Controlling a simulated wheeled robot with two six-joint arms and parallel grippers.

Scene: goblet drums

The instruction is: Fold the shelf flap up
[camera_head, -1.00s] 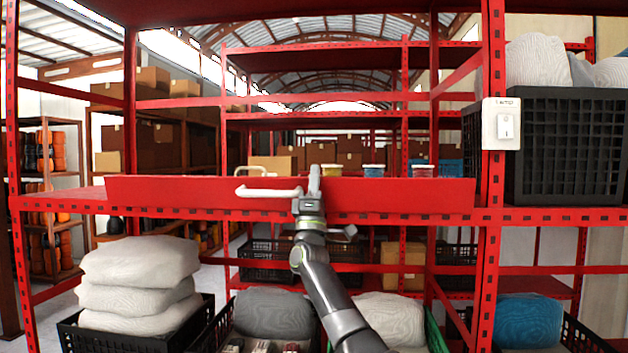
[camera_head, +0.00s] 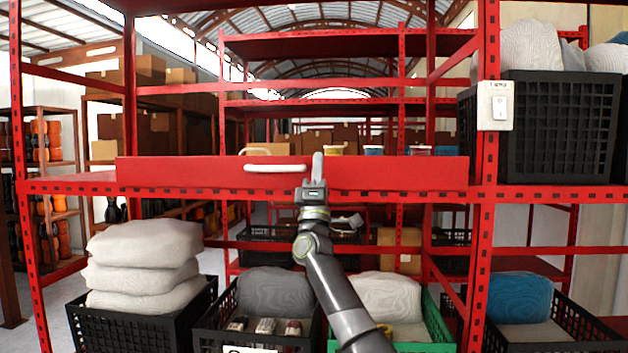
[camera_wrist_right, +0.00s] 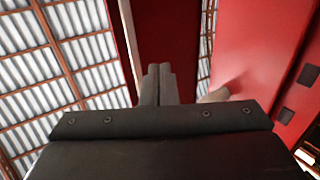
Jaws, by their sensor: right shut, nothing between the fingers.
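The shelf flap (camera_head: 400,173) is a long red panel standing about upright along the front edge of the red shelf. A white bar handle (camera_head: 275,168) is on its front face, left of the middle. My right gripper (camera_head: 317,167) is in front of the flap, just right of the handle, with its fingers pointing up. It is shut and empty. In the right wrist view the shut fingers (camera_wrist_right: 159,82) show side by side, near a red surface (camera_wrist_right: 258,55). Whether they touch the flap I cannot tell. My left gripper is not in view.
The red shelf beam (camera_head: 220,190) runs below the flap. A light switch (camera_head: 495,105) is on the right post (camera_head: 487,215). A black crate (camera_head: 557,125) stands on the right shelf. Below are grey sacks (camera_head: 145,268) and a green crate (camera_head: 440,335). Cans (camera_head: 373,150) stand behind the flap.

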